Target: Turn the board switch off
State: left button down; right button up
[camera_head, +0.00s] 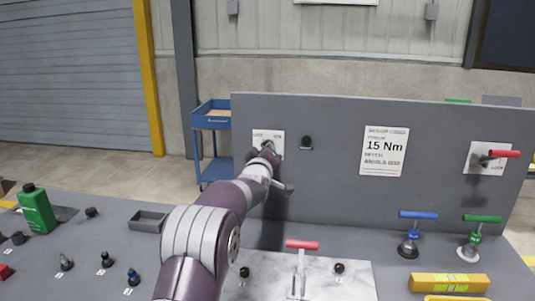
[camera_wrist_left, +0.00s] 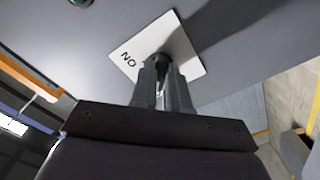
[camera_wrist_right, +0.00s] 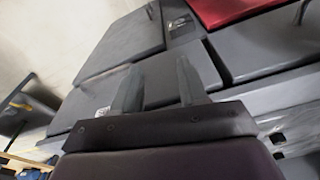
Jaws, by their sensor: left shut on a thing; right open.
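The board switch sits on a white plate (camera_head: 275,137) at the left of the upright grey board (camera_head: 340,120). Its plate also shows in the left wrist view (camera_wrist_left: 187,42), with "ON" readable at one edge. My left gripper (camera_head: 266,150) reaches up to the plate and is shut on the switch's dark knob (camera_wrist_left: 163,60), mostly hidden between the fingers. The knob's exact angle cannot be made out. My right gripper (camera_wrist_right: 155,85) is open and empty in the right wrist view, near grey drawer-like panels; it is not in the head view.
A dark green round button (camera_head: 306,142) is just right of the plate. Further right are a "15 Nm" sheet (camera_head: 384,151) and a red-handled lever (camera_head: 503,154).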

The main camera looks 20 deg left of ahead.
pick_arm(q)
jog(key=shift+a+r, duration=0.1)
jog(key=shift+r, duration=0.5)
jog(key=c, duration=1.1)
grip_release()
jog(key=b+v, duration=0.1)
jog(key=v, duration=0.3)
jog(key=b+v, duration=0.1)
jog(key=v, duration=0.3)
jog(key=b+v, duration=0.1)
jog(key=v, duration=0.4)
jog(key=shift+f, duration=0.35)
jog(key=shift+a, duration=0.1)
